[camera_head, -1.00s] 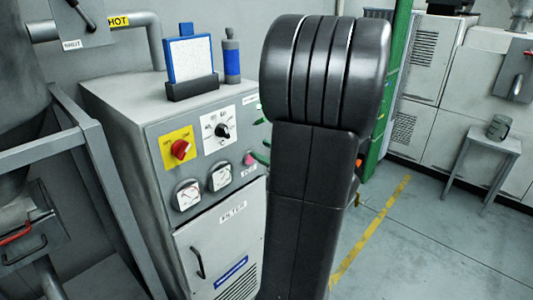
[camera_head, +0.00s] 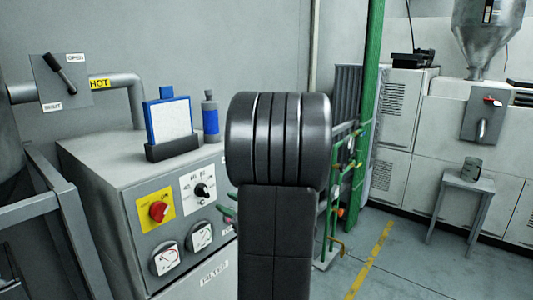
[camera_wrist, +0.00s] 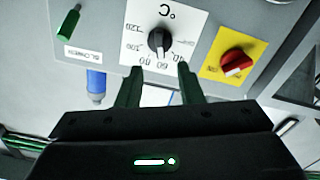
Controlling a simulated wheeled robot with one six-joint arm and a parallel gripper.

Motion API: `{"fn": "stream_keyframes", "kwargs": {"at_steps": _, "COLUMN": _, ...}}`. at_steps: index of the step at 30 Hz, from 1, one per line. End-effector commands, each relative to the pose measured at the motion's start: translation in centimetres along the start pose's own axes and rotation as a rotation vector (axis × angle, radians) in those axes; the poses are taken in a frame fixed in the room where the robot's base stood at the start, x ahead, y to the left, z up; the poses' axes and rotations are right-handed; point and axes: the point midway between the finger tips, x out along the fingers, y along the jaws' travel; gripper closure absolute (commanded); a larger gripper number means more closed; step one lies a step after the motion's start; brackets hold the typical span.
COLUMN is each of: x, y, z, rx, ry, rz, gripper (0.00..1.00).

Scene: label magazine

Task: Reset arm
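My gripper (camera_wrist: 160,88) shows in the wrist view with its two dark green fingers apart and nothing visible between them. The fingertips point at the control panel, just below the temperature dial (camera_wrist: 159,40) in that picture. I cannot tell the distance to the panel. In the head view my own dark arm stands in the middle and hides most of my gripper. The same dial (camera_head: 202,191) and the red switch on its yellow plate (camera_head: 158,211) show left of my arm. The red switch also shows in the wrist view (camera_wrist: 236,62), right of the dial.
The grey cabinet (camera_head: 105,170) carries a blue-framed card (camera_head: 168,121) and a blue-banded bottle (camera_head: 210,118). A hot pipe (camera_head: 125,82) runs behind. A green post (camera_head: 371,100) stands right of my arm. A stool with a mug (camera_head: 471,169) is farther right.

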Motion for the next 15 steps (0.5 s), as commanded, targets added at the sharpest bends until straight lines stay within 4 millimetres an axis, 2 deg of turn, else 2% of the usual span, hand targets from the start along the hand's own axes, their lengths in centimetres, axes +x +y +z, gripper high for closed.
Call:
{"fn": "stream_keyframes", "kwargs": {"at_steps": 9, "x": 4.9, "y": 0.0, "z": -0.1, "rx": 0.000, "ry": 0.001, "rz": -0.004, "gripper": 0.66}}
{"fn": "stream_keyframes", "kwargs": {"at_steps": 15, "x": 7.2, "y": 0.0, "z": -0.1, "rx": -0.001, "ry": 0.000, "rz": -0.002, "gripper": 0.66}}
